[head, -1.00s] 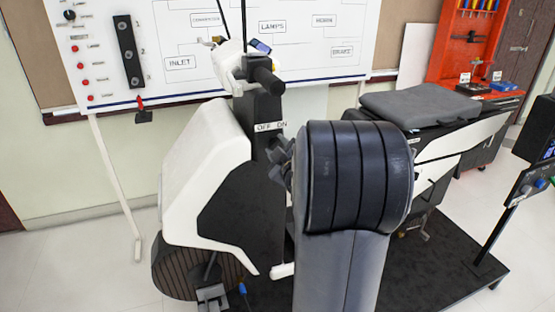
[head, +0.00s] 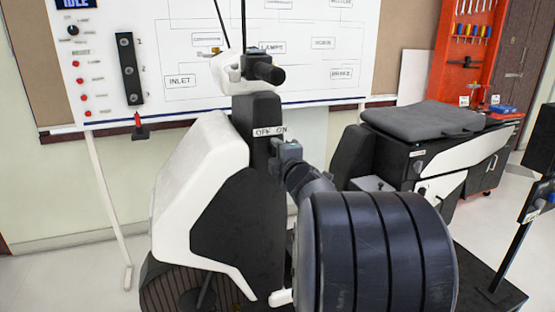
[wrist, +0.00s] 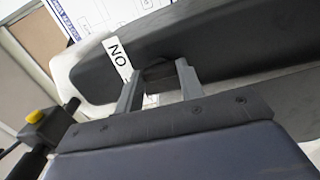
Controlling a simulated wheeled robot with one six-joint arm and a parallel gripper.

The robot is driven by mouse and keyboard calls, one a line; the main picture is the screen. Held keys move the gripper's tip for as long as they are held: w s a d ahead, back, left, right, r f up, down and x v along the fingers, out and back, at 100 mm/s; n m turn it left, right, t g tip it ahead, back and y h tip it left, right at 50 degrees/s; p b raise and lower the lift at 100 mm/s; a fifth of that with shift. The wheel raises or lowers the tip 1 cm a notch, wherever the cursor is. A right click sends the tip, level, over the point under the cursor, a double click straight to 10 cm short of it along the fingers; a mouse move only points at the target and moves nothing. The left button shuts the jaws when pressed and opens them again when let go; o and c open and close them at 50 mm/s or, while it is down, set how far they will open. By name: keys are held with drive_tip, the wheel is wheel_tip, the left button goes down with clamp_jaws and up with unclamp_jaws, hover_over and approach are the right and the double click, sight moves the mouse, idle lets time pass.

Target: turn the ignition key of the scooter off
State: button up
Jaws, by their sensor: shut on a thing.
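The scooter (head: 205,165) stands with its white front shield and dark steering column facing me. A white OFF ON label (head: 270,132) is on the column, and its ON end shows in the wrist view (wrist: 118,58). My gripper (head: 285,150) is at the column just below the ON side of the label. In the wrist view my gripper (wrist: 158,70) has its two grey fingers on either side of a small dark part, the ignition key (wrist: 158,72). It is shut on the key. The fingers and arm hide most of the key, and its angle is hard to tell.
The handlebar grip (head: 265,72) is above my gripper. The scooter seat (head: 425,118) is at the right. A whiteboard (head: 330,90) with labelled boxes and a switch panel is behind, and a red tool cabinet (head: 480,50) stands at the back right.

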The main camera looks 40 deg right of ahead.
idle(0.4)
drive_tip(key=o, duration=1)
drive_tip(key=p+v, duration=0.1)
drive_tip(key=v, duration=0.9)
drive_tip(key=shift+s, duration=0.4)
drive_tip(key=shift+w, duration=0.15)
drive_tip(key=b+x, duration=0.1)
drive_tip(key=x, duration=0.9)
drive_tip(key=shift+w, duration=0.35)
drive_tip(key=shift+s, duration=0.1)
